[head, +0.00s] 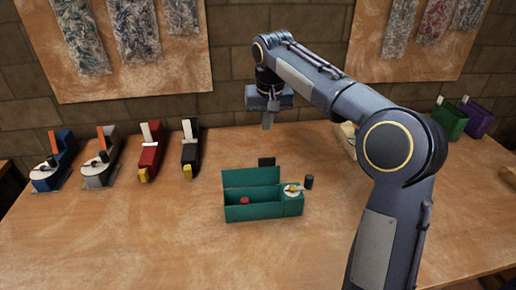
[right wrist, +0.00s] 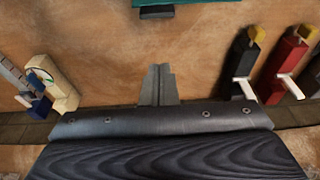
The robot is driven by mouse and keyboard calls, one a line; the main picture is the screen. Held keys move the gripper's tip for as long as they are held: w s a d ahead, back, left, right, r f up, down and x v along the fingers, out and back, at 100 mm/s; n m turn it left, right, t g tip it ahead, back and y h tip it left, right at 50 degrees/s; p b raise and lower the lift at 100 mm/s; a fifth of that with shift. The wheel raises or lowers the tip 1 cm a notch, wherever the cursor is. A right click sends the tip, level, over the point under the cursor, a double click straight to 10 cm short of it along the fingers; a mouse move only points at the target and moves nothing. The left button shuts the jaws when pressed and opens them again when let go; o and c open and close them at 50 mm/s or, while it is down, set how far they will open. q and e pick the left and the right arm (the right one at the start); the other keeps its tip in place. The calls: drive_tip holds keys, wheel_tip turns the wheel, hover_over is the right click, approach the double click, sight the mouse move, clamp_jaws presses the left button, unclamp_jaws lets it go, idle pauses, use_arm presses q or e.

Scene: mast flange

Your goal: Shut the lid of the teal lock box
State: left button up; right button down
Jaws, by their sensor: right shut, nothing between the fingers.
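The teal lock box (head: 262,212) stands on the wooden table near the middle of the head view. Its lid (head: 250,178) is open and stands up along the back of the box. A small red thing (head: 244,201) shows inside. A round pale dial with an orange part (head: 293,190) sits on the box's right end. My right gripper (head: 268,127) is shut and empty, above the table behind the box, apart from the lid. In the right wrist view its fingers (right wrist: 160,72) are together, and a teal edge (right wrist: 180,2) shows at the top. My left gripper is out of view.
A small dark block (head: 266,161) shows just behind the lid. A dark cylinder (head: 309,182) stands right of the box. Blue (head: 65,148), grey (head: 99,170), red (head: 150,158) and black (head: 190,152) devices stand at the left. The table in front of the box is clear.

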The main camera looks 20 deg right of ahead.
drive_tip(key=w, duration=0.1)
drive_tip(key=b, duration=0.1)
hover_over(251, 173)
drive_tip(key=d, duration=0.5)
drive_tip(key=s+x, duration=0.2)
drive_tip(key=x, duration=0.7)
drive_tip(key=shift+w+a+f, duration=0.25)
drive_tip(key=shift+w+f, duration=0.1)
drive_tip(key=shift+w, duration=0.1)
